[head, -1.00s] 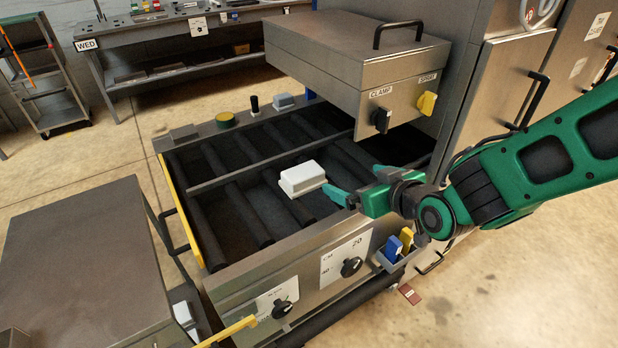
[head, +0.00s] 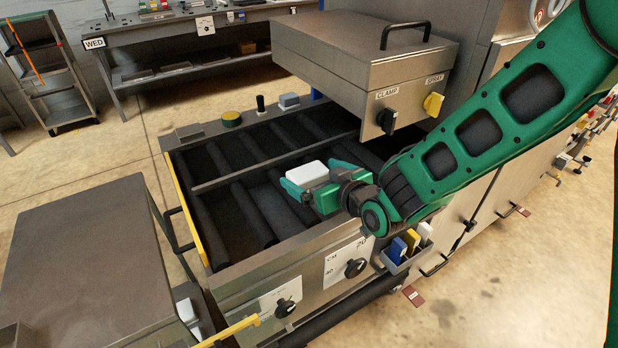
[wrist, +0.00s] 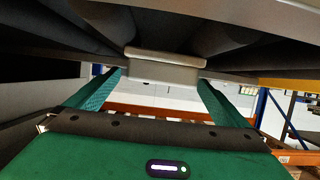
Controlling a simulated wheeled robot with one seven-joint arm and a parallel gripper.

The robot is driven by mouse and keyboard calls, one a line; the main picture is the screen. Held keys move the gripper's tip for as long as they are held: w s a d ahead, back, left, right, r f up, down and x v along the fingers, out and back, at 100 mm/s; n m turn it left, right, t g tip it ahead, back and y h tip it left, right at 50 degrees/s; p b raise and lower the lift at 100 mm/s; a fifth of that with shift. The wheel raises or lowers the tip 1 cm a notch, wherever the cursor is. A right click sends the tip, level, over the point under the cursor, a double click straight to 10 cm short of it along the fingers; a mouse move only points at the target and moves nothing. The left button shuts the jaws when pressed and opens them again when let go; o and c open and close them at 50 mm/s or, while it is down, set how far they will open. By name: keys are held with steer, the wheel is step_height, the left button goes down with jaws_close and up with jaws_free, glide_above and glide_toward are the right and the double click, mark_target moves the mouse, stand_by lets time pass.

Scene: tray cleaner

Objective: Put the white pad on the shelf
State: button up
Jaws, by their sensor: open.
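A white block (head: 306,172), the likely white pad, lies over the dark rollers in the open bay of the machine. My gripper (head: 312,178) is open, with one green finger on each side of the block. In the wrist view the pale block (wrist: 165,68) is centred between the spread fingertips (wrist: 161,78), with visible gaps on both sides. Its underside contact is hidden. Another white item (head: 424,231) stands in the holder with a blue and a yellow one. I cannot tell which shelf is meant; a shelf cart (head: 62,115) stands at the back left.
The metal hood (head: 365,60) with clamp and spray knobs overhangs the bay at the back right. A crossbar (head: 265,165) spans the rollers. A grey cabinet (head: 85,245) stands at the left. A WED-labelled bench (head: 150,38) is at the back.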

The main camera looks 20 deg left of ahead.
steer(key=shift+x, duration=1.3)
steer(key=shift+d, duration=0.1)
steer(key=c, duration=1.3)
steer(key=shift+o, duration=0.2)
